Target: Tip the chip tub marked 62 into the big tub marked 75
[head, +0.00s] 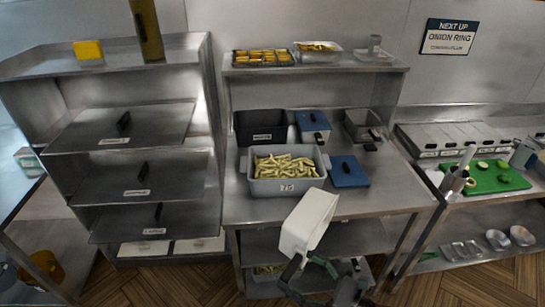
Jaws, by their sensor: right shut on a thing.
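The big grey tub marked 75 (268,188) stands on the steel counter and is heaped with chips (285,165). A white tub (306,218) is tilted in the air in front of the counter, just below and right of the big tub in the picture. My right gripper (308,266) is shut on this white tub at its lower end. No number shows on the white tub, and its inside is hidden. My left gripper is not in view.
A blue lidded item (348,172) sits right of the big tub, and a black bin (261,127) stands behind it. A shelf above holds trays of food (263,57). A green board (495,178) lies on the right-hand counter. Bare counter shows at the right front (395,195).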

